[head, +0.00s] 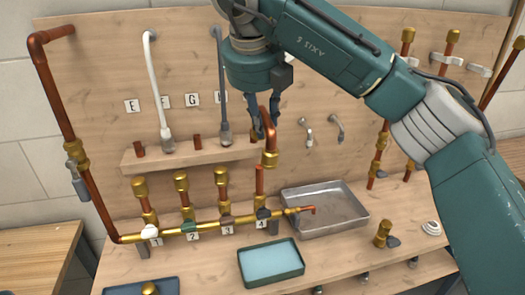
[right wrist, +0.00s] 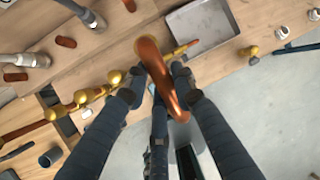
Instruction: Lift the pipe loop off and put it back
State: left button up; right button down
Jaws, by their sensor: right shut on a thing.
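The pipe loop (head: 269,135) is a bent copper pipe with a brass fitting at its lower end. My right gripper (head: 264,126) is shut on it from above, at the front of the small wooden shelf. The brass end hangs close above the bare copper stub (head: 260,181) at valve 4; I cannot tell whether they touch. The loop's other end is hidden behind the gripper. In the right wrist view the copper loop (right wrist: 157,72) shows between the two fingers (right wrist: 155,78). My left gripper is not in view.
The brass manifold (head: 170,231) with numbered valves runs along the bench. A white hose (head: 153,80) and a grey hose (head: 221,85) reach the shelf (head: 180,154). A metal tray (head: 345,212) sits right of the manifold, a teal tray (head: 270,278) in front. Loose brass fittings (head: 383,232) stand right.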

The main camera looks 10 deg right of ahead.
notch_tip(320, 180, up, 8)
jog(key=shift+f, duration=0.1)
jog(key=shift+r+p, duration=0.65)
jog(key=shift+r, duration=0.05)
notch_tip(320, 180, up, 4)
jog(key=p, duration=0.3)
jog(key=shift+f, duration=0.25)
jog(key=shift+f, duration=0.1)
